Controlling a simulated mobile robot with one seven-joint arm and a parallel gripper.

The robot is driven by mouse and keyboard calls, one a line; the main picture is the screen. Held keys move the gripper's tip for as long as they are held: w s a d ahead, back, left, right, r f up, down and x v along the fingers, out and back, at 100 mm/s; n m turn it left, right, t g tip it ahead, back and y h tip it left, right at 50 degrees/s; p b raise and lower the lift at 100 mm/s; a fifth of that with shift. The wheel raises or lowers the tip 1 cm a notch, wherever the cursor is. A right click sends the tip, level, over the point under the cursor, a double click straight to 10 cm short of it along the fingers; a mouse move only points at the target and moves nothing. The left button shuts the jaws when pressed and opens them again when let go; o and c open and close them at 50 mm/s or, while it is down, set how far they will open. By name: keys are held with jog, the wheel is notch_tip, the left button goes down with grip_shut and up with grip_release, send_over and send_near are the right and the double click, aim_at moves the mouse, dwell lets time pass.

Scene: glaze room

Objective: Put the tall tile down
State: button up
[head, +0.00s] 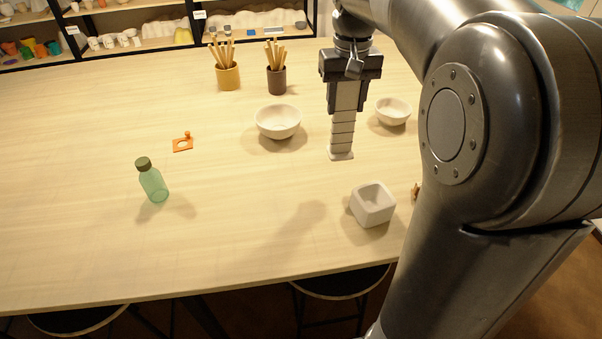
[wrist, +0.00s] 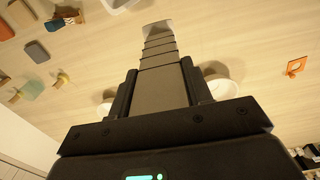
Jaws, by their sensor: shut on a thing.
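The tall tile (head: 342,137) is a grey, upright slab with several cross lines and a wider pale foot. My gripper (head: 346,108) points down and is shut on its upper part. The foot is at or just above the wooden table (head: 90,215); I cannot tell whether it touches. In the wrist view the tile (wrist: 160,82) runs out between both fingers of my gripper (wrist: 160,72), its pale foot at the far end. The fingers hide part of its upper end.
A white bowl (head: 278,121) stands left of the tile, a smaller bowl (head: 393,111) right of it. A white square pot (head: 372,204) stands in front. A green bottle (head: 152,181), an orange piece (head: 183,143) and two tool cups stand apart. The front-left table is clear.

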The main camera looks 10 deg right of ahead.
jog(key=w+a+f, duration=0.4)
jog(key=a+f, duration=0.4)
jog(key=f, duration=0.3)
jog(key=shift+w, duration=0.2)
jog(key=shift+f, duration=0.1)
jog(key=o, duration=1.4)
jog(key=shift+o, duration=0.2)
